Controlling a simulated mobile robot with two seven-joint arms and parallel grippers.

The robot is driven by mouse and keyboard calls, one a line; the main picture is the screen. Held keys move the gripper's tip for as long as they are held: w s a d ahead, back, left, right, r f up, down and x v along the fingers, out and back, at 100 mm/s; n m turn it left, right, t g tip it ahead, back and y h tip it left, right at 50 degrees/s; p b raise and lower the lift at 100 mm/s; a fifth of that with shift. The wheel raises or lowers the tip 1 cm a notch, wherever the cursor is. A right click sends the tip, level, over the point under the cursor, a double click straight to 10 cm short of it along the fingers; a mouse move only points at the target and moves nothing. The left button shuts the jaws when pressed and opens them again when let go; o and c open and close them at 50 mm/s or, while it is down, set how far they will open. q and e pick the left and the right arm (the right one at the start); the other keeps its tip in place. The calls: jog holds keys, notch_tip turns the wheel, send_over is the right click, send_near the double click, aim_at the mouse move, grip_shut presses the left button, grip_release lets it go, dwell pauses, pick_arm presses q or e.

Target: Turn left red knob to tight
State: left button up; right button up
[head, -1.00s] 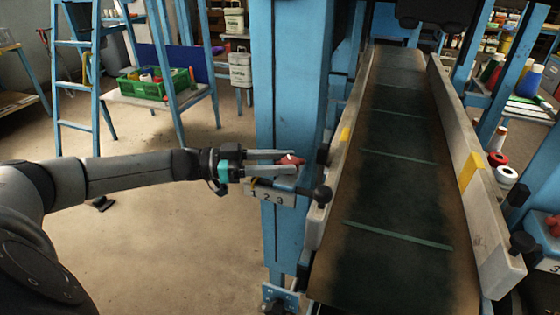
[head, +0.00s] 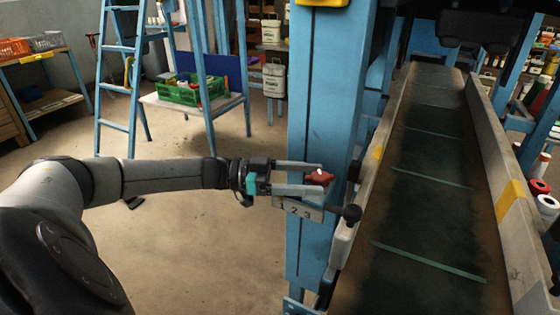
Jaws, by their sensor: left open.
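The left red knob (head: 320,178) sits on the blue post (head: 318,110) beside the conveyor, with a small white mark on top. A pale plate with the numbers 1 2 3 (head: 298,209) is just below it. My left gripper (head: 322,178) comes in from the left and is open. Its two fingers lie one behind and one in front of the knob, with the tips at the knob. I cannot tell whether they touch it. My right gripper is not in view.
The conveyor belt (head: 425,185) with its side rails runs just right of the knob. A black knob (head: 351,213) sticks out close by on the rail. A green crate (head: 190,90) on a table and a blue ladder (head: 117,60) stand behind. Floor is free below my arm.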

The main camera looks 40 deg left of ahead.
pick_arm(q)
jog(key=p+v, duration=0.2)
jog(key=v, duration=1.2)
jog(key=shift+s+a, duration=0.2)
jog(key=shift+a, duration=0.05)
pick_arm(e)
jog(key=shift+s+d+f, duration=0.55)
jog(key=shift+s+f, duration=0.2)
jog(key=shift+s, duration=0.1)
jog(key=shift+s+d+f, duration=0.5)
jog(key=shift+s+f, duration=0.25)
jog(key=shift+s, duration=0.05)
pick_arm(q)
jog(key=shift+c, duration=0.4)
